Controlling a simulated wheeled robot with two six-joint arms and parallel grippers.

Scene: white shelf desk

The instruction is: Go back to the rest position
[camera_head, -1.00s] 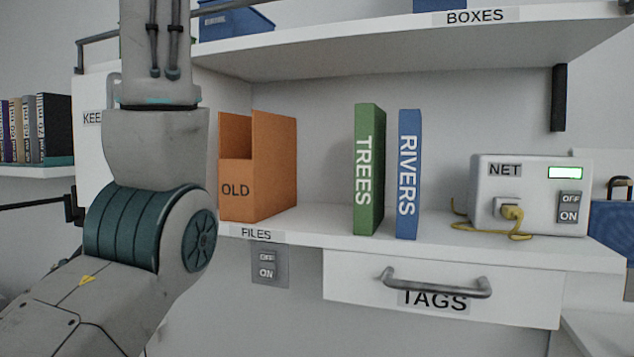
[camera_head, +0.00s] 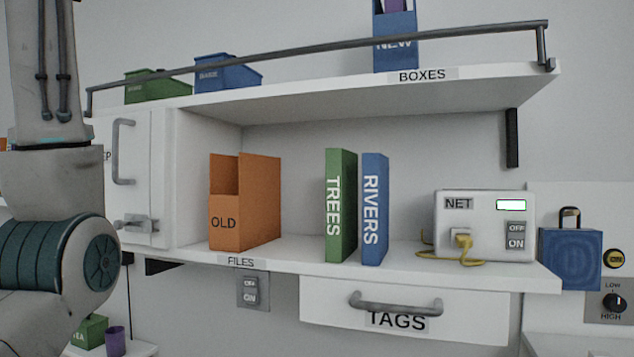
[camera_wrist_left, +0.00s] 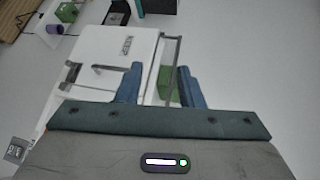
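My left arm (camera_head: 60,200) rises along the left edge of the head view, and its gripper is outside that view. In the left wrist view my left gripper (camera_wrist_left: 160,74) shows two blue fingers standing apart with nothing between them. Beyond the fingers are the white cabinet (camera_wrist_left: 115,50) and a green box (camera_wrist_left: 168,85), with clear space before them. My right arm and right gripper are in neither view.
The shelf board (camera_head: 400,265) bears an orange OLD file box (camera_head: 262,205), a green TREES binder (camera_head: 341,205), a blue RIVERS binder (camera_head: 375,210) and the NET box (camera_head: 470,222). A metal rail (camera_head: 330,55) edges the upper shelf. The TAGS drawer (camera_head: 470,317) is shut.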

